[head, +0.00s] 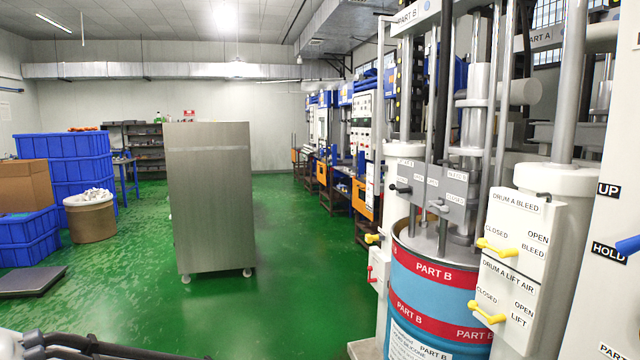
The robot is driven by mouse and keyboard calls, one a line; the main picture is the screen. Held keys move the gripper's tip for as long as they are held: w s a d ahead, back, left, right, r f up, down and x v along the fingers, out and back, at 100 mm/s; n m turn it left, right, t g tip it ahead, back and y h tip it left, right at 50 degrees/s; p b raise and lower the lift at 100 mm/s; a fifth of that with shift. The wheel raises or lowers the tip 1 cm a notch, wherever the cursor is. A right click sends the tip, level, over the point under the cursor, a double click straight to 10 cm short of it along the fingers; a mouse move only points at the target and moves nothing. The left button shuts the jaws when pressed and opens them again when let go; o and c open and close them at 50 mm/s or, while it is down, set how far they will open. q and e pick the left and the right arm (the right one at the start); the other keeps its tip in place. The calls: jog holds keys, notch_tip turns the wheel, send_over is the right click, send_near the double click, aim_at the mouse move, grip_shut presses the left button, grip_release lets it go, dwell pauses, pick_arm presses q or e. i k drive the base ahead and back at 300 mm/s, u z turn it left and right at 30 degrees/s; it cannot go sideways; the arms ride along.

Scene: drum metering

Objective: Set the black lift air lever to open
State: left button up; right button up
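A small black lever (399,189) sticks out to the left on the Part B drum unit, beside a grey panel (447,190) with small white labels. The lettering by this lever is too small to read, so I cannot tell its setting or confirm that it is the lift air lever. The Part B drum (430,285), blue with red bands, stands below it. Neither of my grippers is in view. Only part of my arm with black cables shows at the bottom left.
Yellow levers sit on the DRUM A BLEED box (516,222) and the DRUM A LIFT AIR box (507,292). A blue handle (627,246) is at the right edge by HOLD. A steel cabinet (209,200) stands mid-floor. Green floor is clear between cabinet and drum.

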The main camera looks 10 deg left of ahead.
aim_at(392, 187)
jog(key=u, duration=0.45)
jog(key=i, duration=1.35)
jog(key=z, duration=0.8)
jog(key=i, duration=0.65)
jog(key=z, duration=0.7)
